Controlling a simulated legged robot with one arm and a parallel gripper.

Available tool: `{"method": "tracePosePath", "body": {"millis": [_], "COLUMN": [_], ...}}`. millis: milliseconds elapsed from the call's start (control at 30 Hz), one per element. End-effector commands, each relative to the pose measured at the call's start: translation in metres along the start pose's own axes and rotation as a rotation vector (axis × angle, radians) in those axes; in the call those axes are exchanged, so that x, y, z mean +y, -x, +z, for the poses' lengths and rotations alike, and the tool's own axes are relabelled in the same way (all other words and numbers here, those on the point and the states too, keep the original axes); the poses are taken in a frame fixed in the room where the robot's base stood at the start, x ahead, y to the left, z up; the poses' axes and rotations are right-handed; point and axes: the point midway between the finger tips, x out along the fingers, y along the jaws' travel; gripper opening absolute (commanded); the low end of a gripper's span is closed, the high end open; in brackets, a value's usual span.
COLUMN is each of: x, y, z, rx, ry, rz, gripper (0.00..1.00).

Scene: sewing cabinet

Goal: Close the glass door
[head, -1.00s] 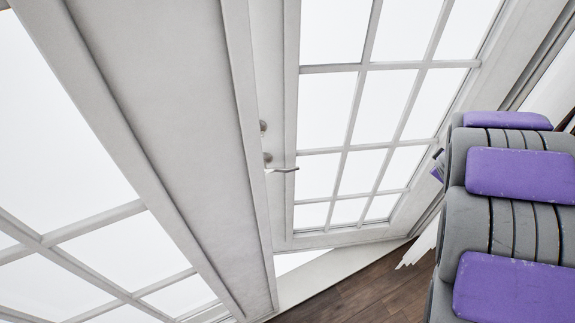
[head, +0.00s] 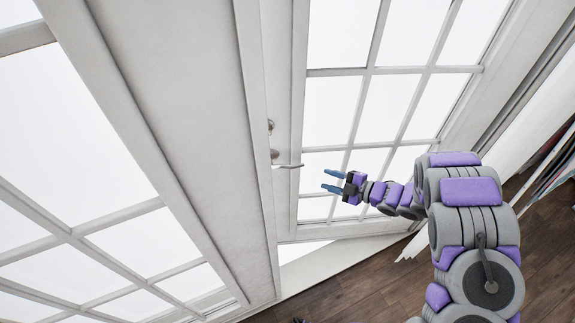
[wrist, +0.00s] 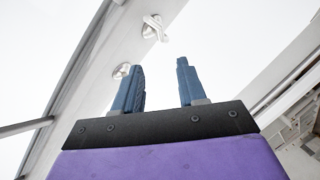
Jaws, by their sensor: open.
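The glass door (head: 297,100) is white with a grid of panes and stands ajar, with a gap showing below and beside its left edge. Its lever handle (head: 287,166) sticks out from the left stile, with a round lock fitting above it. My gripper (head: 331,180) is open and empty, to the right of the handle and slightly lower in the head view, apart from it. In the wrist view, my gripper's blue fingers (wrist: 159,84) point up toward the door stile, where the handle (wrist: 155,28) and the lock fitting (wrist: 121,71) show beyond the fingertips.
A second white paned panel (head: 175,110) fills the left of the head view. Dark wooden floor (head: 350,274) lies below. A white curtain-like edge and hanging coloured items (head: 552,160) are at the right.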

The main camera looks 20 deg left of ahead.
Motion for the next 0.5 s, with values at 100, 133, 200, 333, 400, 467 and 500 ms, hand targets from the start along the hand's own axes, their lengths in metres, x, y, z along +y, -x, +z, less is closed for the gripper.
{"method": "tracePosePath", "body": {"millis": [100, 133, 200, 333, 400, 467, 500], "x": [-0.001, -0.001, -0.002, -0.002, -0.002, -0.001, -0.001], "y": [-0.012, -0.017, -0.028, -0.054, -0.068, -0.079, -0.087], "z": [-0.001, -0.001, -0.001, -0.001, -0.001, 0.000, -0.001], "rx": [0.005, 0.005, 0.005, 0.006, 0.005, 0.003, 0.003], "ry": [-0.001, -0.001, -0.002, -0.002, -0.001, 0.000, 0.000], "rz": [0.000, 0.000, -0.001, 0.000, -0.001, -0.001, -0.001], "gripper": [0.41, 0.41, 0.41, 0.41, 0.41, 0.41, 0.41]}}
